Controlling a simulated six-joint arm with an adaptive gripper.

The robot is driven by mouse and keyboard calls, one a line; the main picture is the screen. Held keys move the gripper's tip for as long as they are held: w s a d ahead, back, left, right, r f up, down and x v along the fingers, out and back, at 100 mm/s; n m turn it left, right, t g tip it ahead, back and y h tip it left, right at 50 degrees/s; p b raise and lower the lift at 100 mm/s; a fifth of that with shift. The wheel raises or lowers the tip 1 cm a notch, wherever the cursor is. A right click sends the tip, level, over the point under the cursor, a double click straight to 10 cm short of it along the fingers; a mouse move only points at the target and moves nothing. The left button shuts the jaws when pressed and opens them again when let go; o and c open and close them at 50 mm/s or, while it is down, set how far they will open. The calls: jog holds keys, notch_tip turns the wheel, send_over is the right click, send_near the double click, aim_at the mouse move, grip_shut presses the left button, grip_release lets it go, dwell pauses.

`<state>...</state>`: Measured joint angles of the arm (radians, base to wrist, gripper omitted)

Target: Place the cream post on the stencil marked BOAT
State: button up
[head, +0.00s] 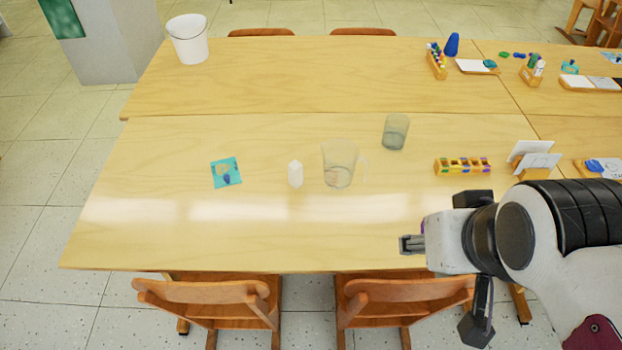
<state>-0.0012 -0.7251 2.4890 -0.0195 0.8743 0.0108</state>
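A cream post (295,175) stands upright on the near wooden table, left of a clear glass beaker or pitcher (340,165). A teal square card (220,181) with a tan shape and a dark blue mark lies flat to the left of the post. It looks like the stencil, but I cannot read any word on it. My gripper (408,244) is at the right, over the table's front edge, pointing left. It is well apart from the post and card. Its fingers are seen from the side, so their opening does not show.
A grey-tinted glass (395,134) stands behind the clear vessel. A wooden holder with coloured blocks (463,166) and a card stand (534,160) are at the right. A white bucket (188,40) stands far left. The table front and left are clear; chairs stand before it.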

jog(key=w+d+r+n+t+h, duration=0.1)
jog(key=w, duration=0.7)
jog(key=w+d+r+t, duration=0.1)
jog(key=w+d, duration=0.1)
jog(key=w, duration=0.7)
jog(key=w+a+f+n+t+y, duration=0.1)
jog(key=w+a+f+n, duration=0.15)
jog(key=w, duration=0.65)
jog(key=w+a+f+n+t+y, duration=0.1)
jog(key=w+a+f, duration=0.3)
jog(key=w, duration=0.6)
jog(key=n+g+y, duration=0.2)
jog(key=n+y, duration=0.3)
jog(key=y, duration=0.2)
send_over(296, 175)
jog(key=d, duration=0.2)
notch_tip(296, 175, down, 18)
jog(key=shift+w+a+m, duration=0.2)
jog(key=shift+a+m, duration=0.05)
jog(key=shift+f, duration=0.1)
jog(key=shift+f, duration=1.6)
jog(key=shift+f, duration=0.1)
